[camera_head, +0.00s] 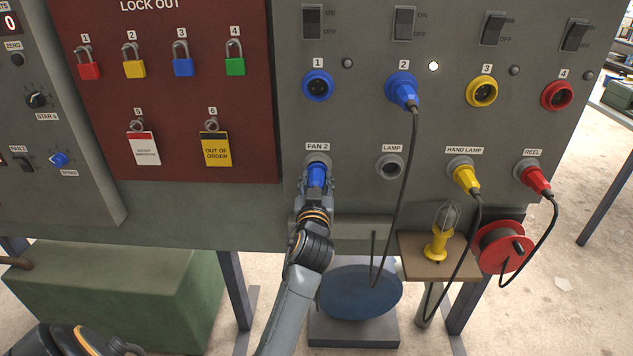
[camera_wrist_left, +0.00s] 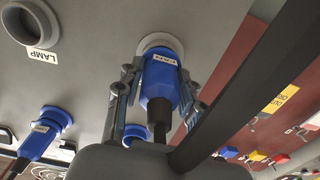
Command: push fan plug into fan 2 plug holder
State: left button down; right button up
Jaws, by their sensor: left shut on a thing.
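The blue fan plug (camera_head: 317,176) is at the grey FAN 2 plug holder (camera_head: 316,159), below the FAN 2 label. My left gripper (camera_head: 316,186) is shut on the plug, with its arm coming up from below. In the left wrist view the blue plug (camera_wrist_left: 159,84), marked FAN, lies between the two fingers (camera_wrist_left: 155,92). Its front end is at the holder's round rim (camera_wrist_left: 161,43), in line with it. How deep it sits in the holder is hidden. My right gripper is not in view.
A second blue plug (camera_head: 402,88) is in socket 2, its black cable hanging right of my arm. The LAMP holder (camera_head: 389,167) is empty. Yellow (camera_head: 464,178) and red (camera_head: 537,179) plugs sit in holders further right. A blue disc (camera_head: 360,290) and red reel (camera_head: 503,247) are below.

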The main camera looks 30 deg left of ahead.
pick_arm(q)
jog(key=shift+w+a, duration=0.15)
jog(key=shift+w, duration=0.1)
jog(key=c, duration=0.7)
grip_release()
jog(key=shift+c, duration=0.2)
jog(key=shift+s+d+f, duration=0.1)
jog(key=shift+s+d, duration=0.1)
jog(key=shift+s, duration=0.1)
jog(key=v, duration=0.7)
jog(key=shift+w, duration=0.1)
